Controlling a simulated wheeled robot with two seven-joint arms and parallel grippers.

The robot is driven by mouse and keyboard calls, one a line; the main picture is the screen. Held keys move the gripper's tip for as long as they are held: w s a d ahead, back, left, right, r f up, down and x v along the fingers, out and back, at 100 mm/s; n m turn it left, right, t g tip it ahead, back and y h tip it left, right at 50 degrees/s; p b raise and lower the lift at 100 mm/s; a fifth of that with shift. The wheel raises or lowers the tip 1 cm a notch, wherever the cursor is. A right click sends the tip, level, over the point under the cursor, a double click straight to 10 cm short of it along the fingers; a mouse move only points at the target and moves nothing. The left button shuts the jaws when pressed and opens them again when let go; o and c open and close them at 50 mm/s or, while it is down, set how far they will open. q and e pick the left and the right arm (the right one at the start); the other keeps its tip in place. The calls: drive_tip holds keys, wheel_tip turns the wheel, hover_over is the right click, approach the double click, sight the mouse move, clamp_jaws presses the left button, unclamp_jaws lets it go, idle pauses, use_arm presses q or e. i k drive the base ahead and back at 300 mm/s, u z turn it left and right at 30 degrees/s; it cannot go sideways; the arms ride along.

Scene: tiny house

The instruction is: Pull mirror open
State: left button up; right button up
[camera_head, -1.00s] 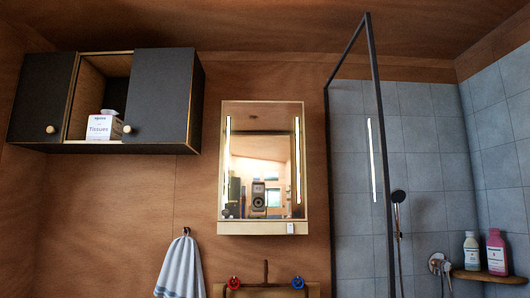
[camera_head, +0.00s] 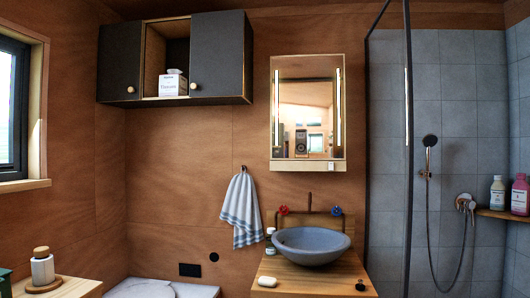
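The mirror (camera_head: 306,112) is a wood-framed cabinet with two vertical light strips, mounted on the brown wood wall above the sink. It looks closed, flush with its frame. A small pale tab (camera_head: 331,167) shows at its lower right edge. Neither of my grippers is in view.
Below the mirror, a grey basin (camera_head: 312,246) with a dark tap sits on a wooden counter (camera_head: 335,280) with small bottles. A black-framed shower screen (camera_head: 408,200) stands to the right. A towel (camera_head: 241,210) hangs left. A dark wall cabinet (camera_head: 218,58) is at upper left.

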sight(307, 92)
drive_tip(key=u, duration=0.4)
drive_tip(key=i, duration=1.8)
drive_tip(key=z, duration=1.05)
